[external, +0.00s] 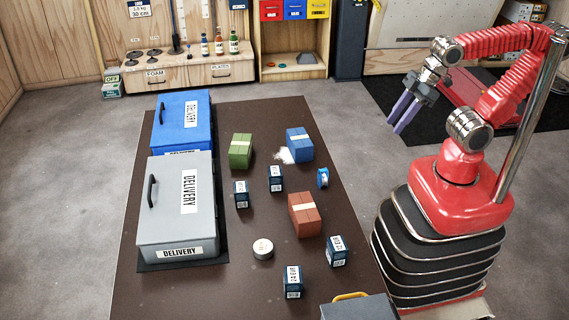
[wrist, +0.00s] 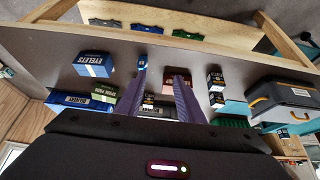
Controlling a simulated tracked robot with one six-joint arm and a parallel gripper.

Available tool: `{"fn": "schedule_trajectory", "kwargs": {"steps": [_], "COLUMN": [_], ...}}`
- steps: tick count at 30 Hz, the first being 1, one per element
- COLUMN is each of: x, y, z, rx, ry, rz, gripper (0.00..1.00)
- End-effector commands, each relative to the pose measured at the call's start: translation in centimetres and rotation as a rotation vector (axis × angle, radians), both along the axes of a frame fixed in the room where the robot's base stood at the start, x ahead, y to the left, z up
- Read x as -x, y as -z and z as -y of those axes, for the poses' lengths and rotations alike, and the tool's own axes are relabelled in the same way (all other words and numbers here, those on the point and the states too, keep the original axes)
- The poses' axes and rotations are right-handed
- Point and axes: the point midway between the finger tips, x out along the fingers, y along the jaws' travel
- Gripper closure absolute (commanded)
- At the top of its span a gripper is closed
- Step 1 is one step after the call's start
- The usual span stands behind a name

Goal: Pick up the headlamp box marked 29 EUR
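Several small dark-blue boxes with white price labels stand on the brown table. Two are near the middle, one left (external: 241,194) and one right (external: 275,178). Two are nearer the front, one right (external: 336,251) and one left (external: 293,282). The price digits are too small for me to tell which is marked 29 EUR. My gripper (external: 397,128) hangs in the air right of the table, its two purple fingers apart and empty. In the wrist view the open fingers (wrist: 157,88) partly cover the things behind, and small boxes (wrist: 215,80) show beyond.
A blue delivery case (external: 181,112) and a grey one (external: 166,201) stand along the table's left side. Green (external: 240,151), blue (external: 299,145) and red-brown (external: 304,215) larger boxes, a blue spool (external: 323,178) and a white round tin (external: 263,249) are among the small boxes. A grey case (external: 357,308) is at front.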

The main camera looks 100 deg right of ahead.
Motion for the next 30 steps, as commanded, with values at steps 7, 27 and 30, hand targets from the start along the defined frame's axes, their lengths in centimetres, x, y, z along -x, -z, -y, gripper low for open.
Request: {"fn": "schedule_trajectory", "kwargs": {"steps": [7,27,30], "x": [0.0,-2.1,-4.3], "y": [0.0,0.1,0.4], "z": [0.0,0.1,0.1], "rx": [0.000,0.001,0.001], "ry": [0.000,0.002,0.004], "rz": [0.000,0.026,0.053], "gripper": [0.48,0.33,0.33]}}
